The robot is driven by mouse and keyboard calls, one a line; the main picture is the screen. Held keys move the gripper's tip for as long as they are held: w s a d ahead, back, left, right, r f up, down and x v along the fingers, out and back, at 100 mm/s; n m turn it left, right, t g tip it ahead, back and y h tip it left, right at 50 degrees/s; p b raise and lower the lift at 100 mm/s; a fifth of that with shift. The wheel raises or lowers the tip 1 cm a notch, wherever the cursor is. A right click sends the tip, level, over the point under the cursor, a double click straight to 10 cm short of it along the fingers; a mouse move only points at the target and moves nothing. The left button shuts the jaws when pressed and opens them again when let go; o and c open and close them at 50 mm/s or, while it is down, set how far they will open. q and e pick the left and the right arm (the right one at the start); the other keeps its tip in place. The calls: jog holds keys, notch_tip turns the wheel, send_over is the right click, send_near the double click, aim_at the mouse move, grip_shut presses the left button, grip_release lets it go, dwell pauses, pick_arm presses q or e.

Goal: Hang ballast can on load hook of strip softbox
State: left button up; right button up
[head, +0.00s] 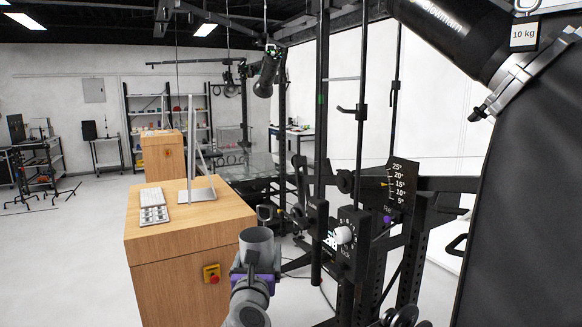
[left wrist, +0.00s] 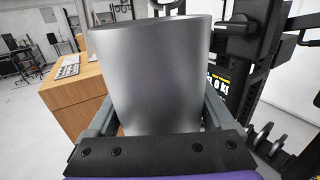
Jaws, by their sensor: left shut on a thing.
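The ballast can is a plain grey metal cylinder (head: 256,246), held upright at the lower middle of the head view. My left gripper (head: 256,268) is shut on it. In the left wrist view the can (left wrist: 150,70) fills the middle, with a grey finger on either side. No handle on the can shows. The strip softbox (head: 525,180) is the large black shape at the right of the head view, with a 10 kg label near its top. I cannot make out its load hook for certain. The can is well left of the softbox and apart from it. My right gripper is not in view.
A black stand with posts, a dial box (head: 352,240) and an angle scale (head: 400,185) stands between the can and the softbox. Open floor (head: 70,260) lies at left.

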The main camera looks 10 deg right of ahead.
pick_arm(q)
jog(key=s+d+r+m+g+h+p, duration=0.15)
jog(key=s+r, duration=0.25)
jog(key=r, duration=0.4)
jog(key=s+d+r+m+h, duration=0.15)
jog(key=s+r, duration=0.25)
jog(key=r, duration=0.4)
jog(key=s+d+r+h+p, duration=0.1)
jog(key=s+d+r+h, duration=0.1)
jog(key=s+r, duration=0.45)
jog(key=w+d+b, duration=0.1)
jog(key=w+d, duration=0.4)
jog(key=d, duration=0.4)
jog(key=shift+f, duration=0.3)
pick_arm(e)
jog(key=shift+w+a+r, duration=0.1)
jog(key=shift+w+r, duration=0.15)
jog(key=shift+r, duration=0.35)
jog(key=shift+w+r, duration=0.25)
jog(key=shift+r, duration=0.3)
pick_arm(q)
jog(key=shift+d, duration=0.15)
jog(key=shift+w, duration=0.1)
jog(key=shift+w+d+f, duration=0.1)
jog(key=shift+d+f, duration=0.05)
jog(key=shift+d, duration=0.05)
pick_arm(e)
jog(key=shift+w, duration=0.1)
